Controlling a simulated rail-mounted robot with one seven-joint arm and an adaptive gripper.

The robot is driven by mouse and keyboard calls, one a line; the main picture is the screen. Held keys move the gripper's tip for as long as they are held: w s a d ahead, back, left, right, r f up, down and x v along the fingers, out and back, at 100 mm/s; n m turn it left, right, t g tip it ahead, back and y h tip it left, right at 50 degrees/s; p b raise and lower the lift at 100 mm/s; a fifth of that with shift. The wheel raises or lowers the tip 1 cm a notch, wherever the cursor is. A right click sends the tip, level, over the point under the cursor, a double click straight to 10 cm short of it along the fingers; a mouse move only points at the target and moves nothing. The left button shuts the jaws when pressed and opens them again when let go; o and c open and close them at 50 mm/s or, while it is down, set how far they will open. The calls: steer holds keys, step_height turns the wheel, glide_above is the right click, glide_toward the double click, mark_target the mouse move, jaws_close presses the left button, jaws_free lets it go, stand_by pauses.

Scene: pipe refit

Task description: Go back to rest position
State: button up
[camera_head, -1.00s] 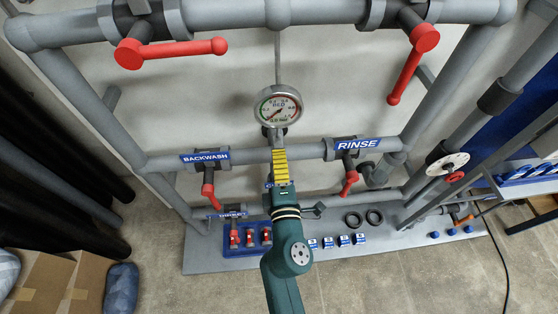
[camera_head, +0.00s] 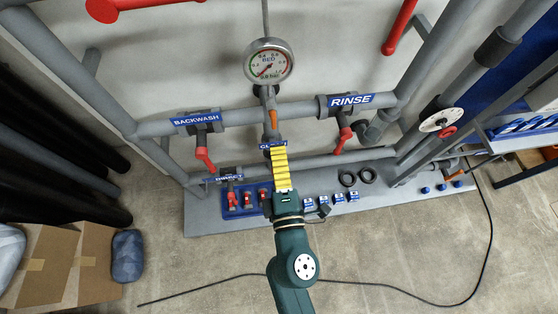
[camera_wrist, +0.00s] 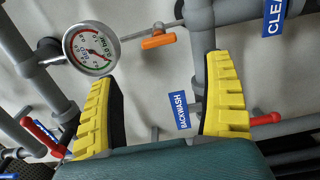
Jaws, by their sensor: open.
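My gripper (camera_wrist: 165,105) shows in the wrist view with its two yellow ribbed fingers spread apart and nothing between them. In the head view my gripper (camera_head: 280,168) is seen edge-on at the end of my dark green arm, in front of the lower part of the pipe frame. It hides part of the blue label and pipe behind it. The pressure gauge (camera_head: 268,64) sits above it on the pipe, and also shows at the upper left of the wrist view (camera_wrist: 89,50). An orange handle (camera_head: 273,119) is just above my fingertips, apart from them as far as I can tell.
Red valve handles hang at BACKWASH (camera_head: 204,160) and RINSE (camera_head: 342,140). A grey base plate (camera_head: 210,222) carries a blue tray (camera_head: 240,212) of red-topped parts, small blue-and-white blocks and black rings (camera_head: 348,178). Cardboard boxes (camera_head: 45,265) stand left. A black cable (camera_head: 400,290) crosses the open floor.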

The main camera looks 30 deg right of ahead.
steer(key=shift+s+a, duration=0.25)
steer(key=shift+s, duration=0.4)
